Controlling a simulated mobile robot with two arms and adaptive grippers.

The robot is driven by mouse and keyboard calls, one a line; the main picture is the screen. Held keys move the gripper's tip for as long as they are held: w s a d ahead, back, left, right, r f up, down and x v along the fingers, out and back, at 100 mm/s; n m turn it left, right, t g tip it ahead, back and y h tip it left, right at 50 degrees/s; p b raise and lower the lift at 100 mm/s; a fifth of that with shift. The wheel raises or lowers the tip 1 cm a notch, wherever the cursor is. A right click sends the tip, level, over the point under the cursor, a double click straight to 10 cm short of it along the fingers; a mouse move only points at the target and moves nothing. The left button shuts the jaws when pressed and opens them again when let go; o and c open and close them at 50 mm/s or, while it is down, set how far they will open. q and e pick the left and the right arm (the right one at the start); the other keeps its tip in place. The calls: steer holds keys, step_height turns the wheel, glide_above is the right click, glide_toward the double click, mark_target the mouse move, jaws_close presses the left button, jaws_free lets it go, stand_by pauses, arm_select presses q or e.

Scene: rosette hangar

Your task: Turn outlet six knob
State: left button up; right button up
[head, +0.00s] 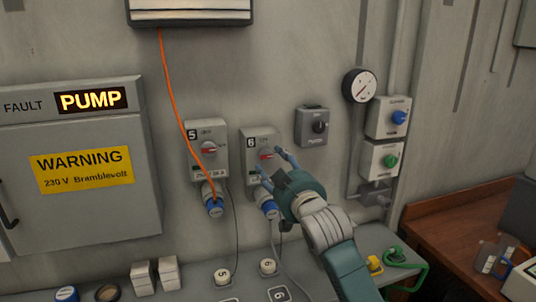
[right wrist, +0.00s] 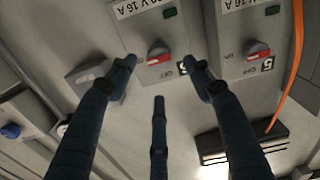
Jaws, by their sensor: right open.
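Outlet six (head: 248,141) is a grey wall box marked 6, with a red-and-grey knob (head: 266,155) on its front. My right gripper (head: 272,168) is in front of it, fingers spread open and pointing at the wall. In the right wrist view, which is upside down, the outlet six knob (right wrist: 159,52) shows between and beyond the open fingertips (right wrist: 160,75). Nothing is between the fingers, and they look apart from the knob. A blue plug (head: 269,209) sits under outlet six. My left gripper is not in view.
Outlet five (head: 194,130) stands just left, with an orange cable (head: 173,95) running down across it. A dark switch box (head: 312,126) is on the right, then a gauge (head: 360,85). A grey ledge (head: 190,280) runs below with small items.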

mark_target(266, 155)
steer(key=shift+p+x, duration=0.75)
steer(key=shift+x, duration=2.35)
steer(key=c, duration=1.1)
